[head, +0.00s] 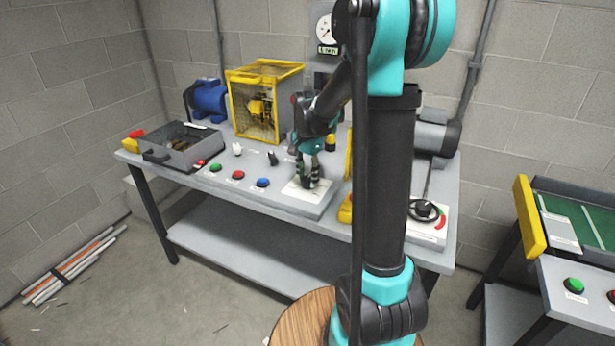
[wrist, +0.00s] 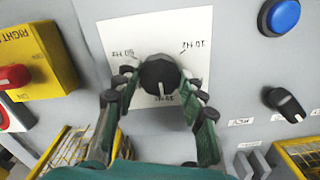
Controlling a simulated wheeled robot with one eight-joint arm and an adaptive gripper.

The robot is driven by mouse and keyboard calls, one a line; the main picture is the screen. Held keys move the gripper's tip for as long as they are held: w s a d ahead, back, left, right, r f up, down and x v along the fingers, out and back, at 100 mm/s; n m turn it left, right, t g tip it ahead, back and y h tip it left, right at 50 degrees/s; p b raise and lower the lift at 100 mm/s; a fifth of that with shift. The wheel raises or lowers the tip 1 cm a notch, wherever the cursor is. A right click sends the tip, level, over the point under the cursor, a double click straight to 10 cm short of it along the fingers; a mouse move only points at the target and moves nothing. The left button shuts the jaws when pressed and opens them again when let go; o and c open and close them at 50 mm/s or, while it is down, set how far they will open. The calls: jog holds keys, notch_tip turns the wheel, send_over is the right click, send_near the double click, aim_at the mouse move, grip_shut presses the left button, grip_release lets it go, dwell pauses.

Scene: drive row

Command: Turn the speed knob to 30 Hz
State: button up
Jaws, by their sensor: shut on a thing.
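The dark round speed knob (wrist: 158,73) sits on a white dial plate (wrist: 125,28) on the grey panel. In the wrist view the plate's marks read upside down, with Hz labels to the left and right of the knob and a partly hidden mark below it. My gripper (wrist: 157,86) has its fingers on both sides of the knob and is shut on it. A small pale mark shows on the knob's lower edge; its exact setting cannot be told. In the head view my gripper (head: 308,172) is down at the white plate (head: 296,190), hiding the knob.
A blue button (wrist: 284,16) and a black selector (wrist: 284,103) are beside the plate. A yellow guard cage (head: 240,105) and a grey tray (head: 185,158) stand on the bench.

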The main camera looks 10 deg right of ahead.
aim_at(308, 178)
dwell(0.5)
jog(key=o, duration=1.2)
jog(key=shift+c, duration=0.2)
notch_tip(308, 178, up, 12)
